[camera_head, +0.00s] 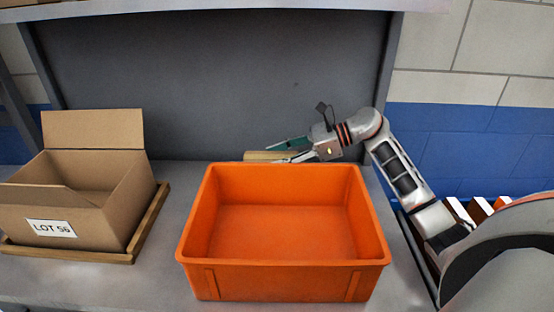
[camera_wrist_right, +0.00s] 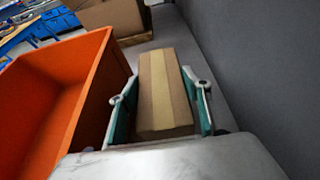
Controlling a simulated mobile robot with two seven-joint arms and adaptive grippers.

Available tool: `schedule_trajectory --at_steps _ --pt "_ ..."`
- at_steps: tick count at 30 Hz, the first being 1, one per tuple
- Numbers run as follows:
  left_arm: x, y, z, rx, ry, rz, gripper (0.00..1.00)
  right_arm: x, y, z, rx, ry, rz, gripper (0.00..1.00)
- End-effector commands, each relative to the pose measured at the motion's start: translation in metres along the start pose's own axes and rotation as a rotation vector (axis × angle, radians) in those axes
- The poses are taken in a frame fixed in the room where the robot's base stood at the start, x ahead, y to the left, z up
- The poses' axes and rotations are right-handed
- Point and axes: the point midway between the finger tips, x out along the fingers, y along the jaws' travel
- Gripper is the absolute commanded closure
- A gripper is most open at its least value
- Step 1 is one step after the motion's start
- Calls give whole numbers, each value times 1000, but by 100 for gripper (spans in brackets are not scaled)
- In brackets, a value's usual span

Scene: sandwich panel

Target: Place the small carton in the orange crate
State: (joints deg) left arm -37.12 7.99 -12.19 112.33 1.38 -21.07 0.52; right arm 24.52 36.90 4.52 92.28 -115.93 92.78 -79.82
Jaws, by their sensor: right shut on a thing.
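The orange crate (camera_head: 285,281) stands empty at the middle of the shelf in the head view. In the right wrist view its wall (camera_wrist_right: 92,90) is at the left. The small carton (camera_wrist_right: 160,92) is brown with a paler tape strip and lies between the fingers of my right gripper (camera_wrist_right: 160,112). My right gripper (camera_head: 289,150) is shut on it behind the crate's far rim. My left gripper is not in view.
An open cardboard box (camera_head: 100,205) marked LOT 56 stands on a wooden tray (camera_head: 150,222) at the left. A grey back panel (camera_head: 210,80) rises close behind the crate. Bare shelf shows between the tray and the crate.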

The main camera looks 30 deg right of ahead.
Motion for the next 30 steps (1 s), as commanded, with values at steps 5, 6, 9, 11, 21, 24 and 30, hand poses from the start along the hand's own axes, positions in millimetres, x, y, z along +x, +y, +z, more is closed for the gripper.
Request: schedule_trajectory --at_steps 5,6,9,11,21,24,30 --pt "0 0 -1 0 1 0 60 3 0 -8 -2 -1 -2 77" --pt "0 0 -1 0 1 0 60 3 0 -8 -2 -1 -2 77" --pt "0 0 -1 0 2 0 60 3 0 -8 -2 -1 -1 77" --pt "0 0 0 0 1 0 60 4 0 -9 -2 0 -1 77" --pt "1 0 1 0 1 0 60 4 0 -11 -1 0 0 35" --pt "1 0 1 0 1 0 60 4 0 -11 -1 0 0 35" --pt "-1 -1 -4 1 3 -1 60 3 0 -6 -1 -1 -1 35"
